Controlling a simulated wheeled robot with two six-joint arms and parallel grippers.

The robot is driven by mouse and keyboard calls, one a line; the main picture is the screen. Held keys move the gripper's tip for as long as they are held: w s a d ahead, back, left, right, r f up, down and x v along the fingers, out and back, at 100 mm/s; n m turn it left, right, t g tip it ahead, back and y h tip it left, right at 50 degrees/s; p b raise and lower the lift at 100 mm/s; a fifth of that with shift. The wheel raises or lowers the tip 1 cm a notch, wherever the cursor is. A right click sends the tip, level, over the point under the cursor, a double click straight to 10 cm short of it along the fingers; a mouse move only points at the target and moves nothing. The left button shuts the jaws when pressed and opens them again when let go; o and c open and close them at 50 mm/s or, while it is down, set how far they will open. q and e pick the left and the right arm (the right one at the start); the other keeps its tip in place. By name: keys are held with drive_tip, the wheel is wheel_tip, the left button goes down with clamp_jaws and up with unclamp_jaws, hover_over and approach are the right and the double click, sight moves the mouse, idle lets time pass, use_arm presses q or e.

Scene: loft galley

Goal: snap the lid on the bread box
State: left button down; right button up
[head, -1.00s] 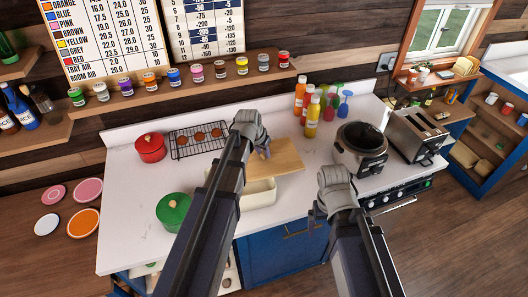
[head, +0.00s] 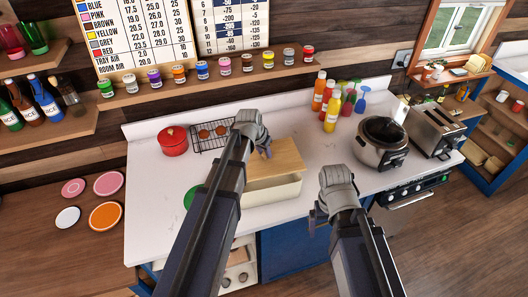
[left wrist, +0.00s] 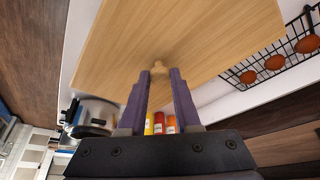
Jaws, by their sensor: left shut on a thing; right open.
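The bread box (head: 285,192) is a cream, long box on the white counter, partly hidden by my left arm. Its flat wooden lid (head: 284,156) shows just above and behind the box's front wall; I cannot tell whether it touches the rim. My left gripper (head: 266,153) is shut on the lid's small knob. In the left wrist view the knob (left wrist: 158,67) sits between the fingertips (left wrist: 160,74), with the lid (left wrist: 185,35) spread beyond them. My right gripper (head: 313,214) is open and empty, in front of the counter, right of the box.
A red pot (head: 173,141), a wire rack (head: 207,137) and a green pot (head: 191,197) stand left of the box. Sauce bottles (head: 331,115), a cooker (head: 381,146) and a toaster (head: 434,130) stand to the right. Some counter between box and cooker is clear.

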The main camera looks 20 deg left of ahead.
sight(264, 160)
use_arm(q)
wheel_tip(264, 160, down, 3)
drive_tip(key=shift+w+d+r+b, duration=0.1)
drive_tip(key=shift+b, duration=1)
drive_tip(key=shift+f+b, duration=1.35)
drive_tip(key=shift+b, duration=0.05)
drive_tip(key=shift+f, duration=0.15)
drive_tip(key=shift+c, duration=0.3)
unclamp_jaws()
idle(0.4)
drive_tip(key=shift+r+p, duration=3.45)
drive_tip(key=shift+r, duration=0.1)
